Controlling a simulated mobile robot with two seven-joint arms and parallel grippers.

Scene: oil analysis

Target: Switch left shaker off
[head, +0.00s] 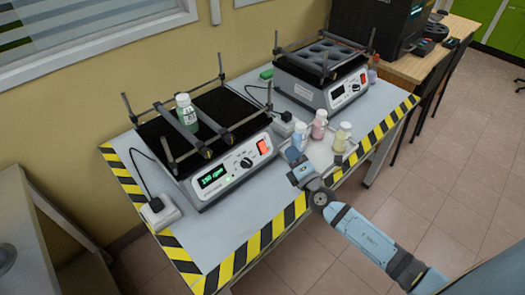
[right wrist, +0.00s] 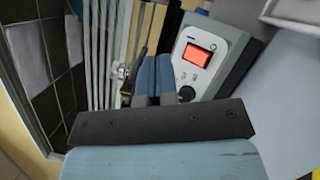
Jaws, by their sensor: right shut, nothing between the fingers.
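The left shaker (head: 226,184) stands on the table with its front panel toward me. Its display (head: 212,176) is lit green, and its red switch (head: 264,147) is at the right end of the panel, beside a dark knob (head: 246,162). A green-filled bottle (head: 186,112) stands upright on its black platform. My right gripper (head: 292,154) is shut and empty, to the right of the switch and apart from it. The right wrist view shows the shut blue fingers (right wrist: 152,76) beside a panel with a lit red switch (right wrist: 197,55). My left gripper is out of view.
A second shaker (head: 345,90) stands behind to the right. Several small bottles, including a pink one (head: 320,124) and a yellowish one (head: 342,136), stand close to my right gripper. The table's front corner (head: 245,222) is clear, edged with yellow-black tape.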

